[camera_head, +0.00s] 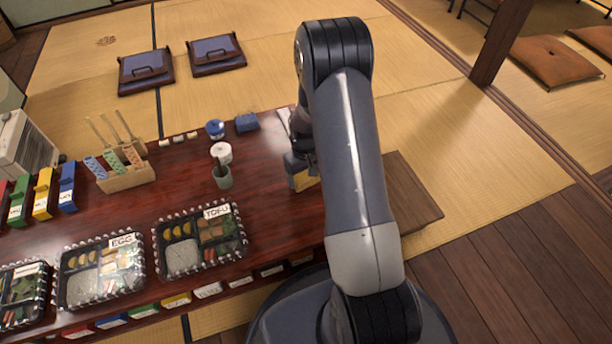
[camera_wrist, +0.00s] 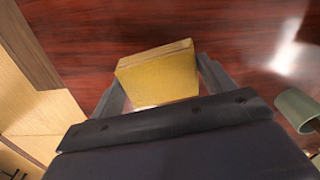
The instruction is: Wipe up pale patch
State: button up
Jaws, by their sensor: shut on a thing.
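My gripper (camera_head: 301,168) is low over the right part of the dark red table (camera_head: 285,225). It is shut on a yellow block that looks like a sponge (camera_wrist: 160,76), held between the two fingers in the wrist view. The sponge (camera_head: 303,181) shows partly in the head view, below the gripper. I cannot tell whether it touches the table. A small pale area shows just under the sponge's near edge in the wrist view; I cannot tell whether it is the patch. A whitish area in the wrist view, upper right, looks like glare.
A grey-green cup (camera_head: 222,178) stands left of my gripper, also in the wrist view (camera_wrist: 296,108). Behind it are a white round container (camera_head: 221,152) and blue items. Lunch boxes (camera_head: 200,240) stand at front left. The table's right edge is close, with tatami beyond.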

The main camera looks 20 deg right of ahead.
aim_at(305, 175)
jog(key=shift+r+p, duration=1.6)
jog(key=shift+r, duration=0.95)
jog(key=shift+r, duration=0.1)
